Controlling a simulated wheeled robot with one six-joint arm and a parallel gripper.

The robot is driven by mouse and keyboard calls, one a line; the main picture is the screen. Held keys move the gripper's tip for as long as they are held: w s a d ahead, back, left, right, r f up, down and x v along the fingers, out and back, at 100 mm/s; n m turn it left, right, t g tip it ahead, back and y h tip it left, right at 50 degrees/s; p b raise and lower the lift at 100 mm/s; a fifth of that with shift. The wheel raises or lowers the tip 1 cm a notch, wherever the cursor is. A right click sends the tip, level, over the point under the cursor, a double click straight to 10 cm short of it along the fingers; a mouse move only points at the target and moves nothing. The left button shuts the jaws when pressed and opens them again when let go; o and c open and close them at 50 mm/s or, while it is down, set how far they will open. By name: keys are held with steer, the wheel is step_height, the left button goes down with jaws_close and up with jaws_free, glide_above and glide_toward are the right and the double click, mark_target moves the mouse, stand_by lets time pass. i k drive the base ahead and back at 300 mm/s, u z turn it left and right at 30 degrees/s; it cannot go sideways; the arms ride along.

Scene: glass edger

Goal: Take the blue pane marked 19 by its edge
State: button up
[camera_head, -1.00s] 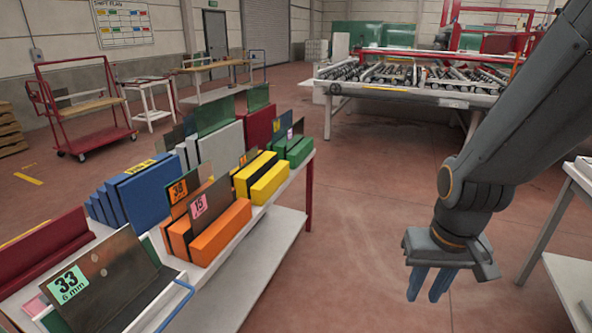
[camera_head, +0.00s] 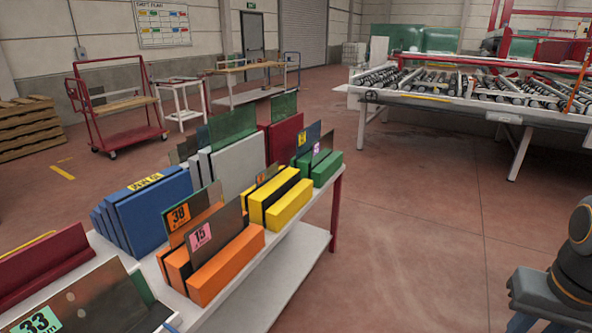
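I cannot read a 19 on any pane here. A dark bluish pane with a yellow label (camera_head: 304,139) stands at the far end of the white rack table, by the green blocks; its number is too small to read. The blue slotted block (camera_head: 153,210) on the left bears a yellow label with unclear writing, and I make out no pane in it. My gripper (camera_head: 520,322) is at the bottom right, over the floor and well apart from the table. Its fingertips are cut off by the frame edge, and I see nothing held.
Panes marked 30 (camera_head: 178,216) and 15 (camera_head: 201,236) stand in orange blocks; pane 33 (camera_head: 38,322) is nearest. Yellow (camera_head: 289,205) and green (camera_head: 327,169) blocks sit behind. A roller machine (camera_head: 440,100) stands back right. The floor (camera_head: 420,230) right of the table is clear.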

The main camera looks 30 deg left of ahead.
mark_target(265, 176)
steer(key=z, duration=0.05)
steer(key=i, duration=1.7)
steer(key=u, duration=0.45)
steer(key=i, duration=1.15)
steer(key=u, duration=1.7)
steer(key=i, duration=0.9)
steer(key=u, duration=0.8)
